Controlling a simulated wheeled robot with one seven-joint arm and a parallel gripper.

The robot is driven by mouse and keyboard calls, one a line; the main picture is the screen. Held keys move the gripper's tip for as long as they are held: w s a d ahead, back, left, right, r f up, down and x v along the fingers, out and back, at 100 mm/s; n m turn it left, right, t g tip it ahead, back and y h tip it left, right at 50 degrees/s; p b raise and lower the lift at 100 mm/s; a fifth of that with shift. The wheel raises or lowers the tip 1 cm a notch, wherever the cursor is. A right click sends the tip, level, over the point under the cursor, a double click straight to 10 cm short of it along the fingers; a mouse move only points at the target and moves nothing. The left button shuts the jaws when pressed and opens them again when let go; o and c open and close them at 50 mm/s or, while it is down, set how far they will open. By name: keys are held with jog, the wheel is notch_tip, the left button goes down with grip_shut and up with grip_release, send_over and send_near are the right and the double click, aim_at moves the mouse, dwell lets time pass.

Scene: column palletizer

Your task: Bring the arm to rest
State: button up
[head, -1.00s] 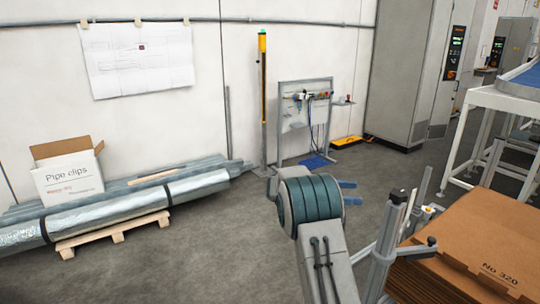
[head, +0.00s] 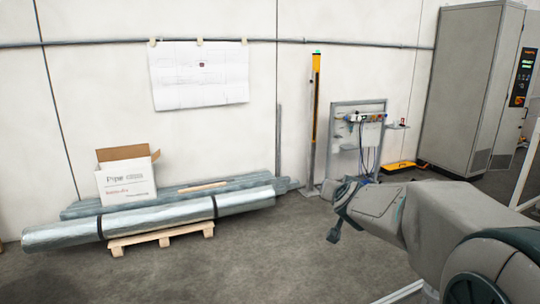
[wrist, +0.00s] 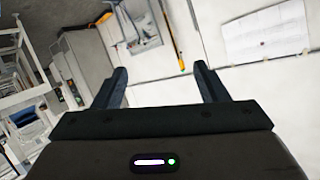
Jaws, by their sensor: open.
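My arm reaches in from the right edge of the head view, its links stretched toward the left. My gripper is largely hidden at the arm's far end in the head view. In the wrist view my gripper (wrist: 160,85) shows two dark fingers spread wide apart, with nothing between them. Beyond the fingers are the pale wall and, tilted, the panel stand and yellow post.
An open pipe clips box (head: 127,180) sits on wrapped pipes (head: 165,215) on a wooden pallet (head: 160,238) at left. A yellow-topped post (head: 316,95), a panel stand (head: 358,145) and a grey cabinet (head: 470,85) stand along the wall. The middle floor is clear.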

jog(key=s+a+f+n+g, duration=0.1)
jog(key=s+f+g, duration=0.2)
jog(key=s, duration=0.7)
jog(key=s+a+f+n+g+y, duration=0.1)
jog(key=s+f+g, duration=0.3)
jog(key=s, duration=0.7)
jog(key=s+a+f+n+g, duration=0.1)
jog(key=s+f+n+g, duration=0.1)
jog(key=s+f, duration=0.4)
jog(key=s+g, duration=0.1)
jog(key=s, duration=0.4)
jog(key=shift+f+n+g+y, duration=0.3)
jog(key=shift+f, duration=0.05)
